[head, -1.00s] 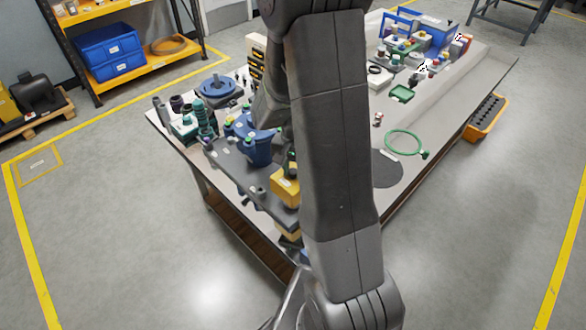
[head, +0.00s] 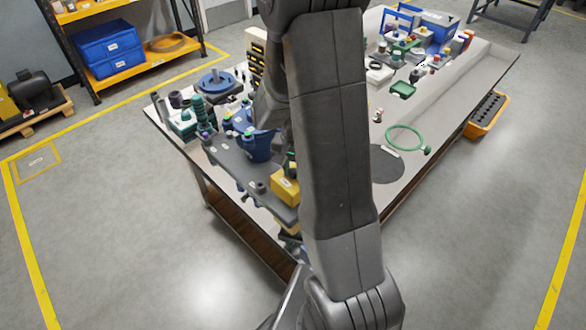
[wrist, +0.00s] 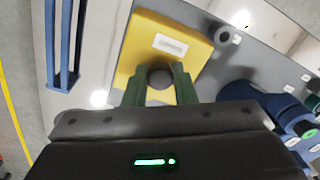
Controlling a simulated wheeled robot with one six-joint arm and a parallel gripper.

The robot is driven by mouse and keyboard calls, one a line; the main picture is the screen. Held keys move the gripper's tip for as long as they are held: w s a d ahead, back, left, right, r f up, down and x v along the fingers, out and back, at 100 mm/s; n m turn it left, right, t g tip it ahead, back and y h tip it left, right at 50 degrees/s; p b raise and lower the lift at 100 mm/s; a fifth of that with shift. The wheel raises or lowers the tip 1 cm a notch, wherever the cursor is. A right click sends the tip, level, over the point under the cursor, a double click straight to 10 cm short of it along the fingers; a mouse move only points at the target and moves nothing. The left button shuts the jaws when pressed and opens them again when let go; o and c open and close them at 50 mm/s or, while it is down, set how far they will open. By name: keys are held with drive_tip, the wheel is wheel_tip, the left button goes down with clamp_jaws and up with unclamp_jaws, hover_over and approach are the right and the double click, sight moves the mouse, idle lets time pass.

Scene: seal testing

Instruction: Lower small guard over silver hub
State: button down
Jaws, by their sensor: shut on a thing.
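A yellow block-shaped piece with a white label, seemingly the small guard, shows in the wrist view (wrist: 140,45) and in the head view (head: 285,186), at the front end of a dark plate. A dark round knob (wrist: 160,76) is at its near edge. My gripper (wrist: 160,84) has green fingers on both sides of this knob and is shut on it. My arm hides the gripper in the head view. I cannot make out the silver hub, and I cannot tell whether the guard touches anything below.
The dark plate (head: 232,160) carries a blue pump-like body (head: 256,145) beside the yellow piece; it also shows in the wrist view (wrist: 270,105). A green ring (head: 405,138) lies on the bench further right. Blue rails (wrist: 62,45) stand left in the wrist view.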

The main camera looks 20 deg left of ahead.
sight(293, 177)
drive_tip(key=shift+f, duration=0.1)
drive_tip(key=shift+f+b, duration=0.6)
drive_tip(key=shift+f+b, duration=0.9)
drive_tip(key=shift+f, duration=0.15)
idle(1.1)
drive_tip(key=c, duration=1.1)
unclamp_jaws()
drive_tip(key=shift+d, duration=0.1)
drive_tip(key=shift+r, duration=0.15)
wheel_tip(293, 177, up, 9)
drive_tip(key=p, duration=0.6)
drive_tip(key=shift+p, duration=0.3)
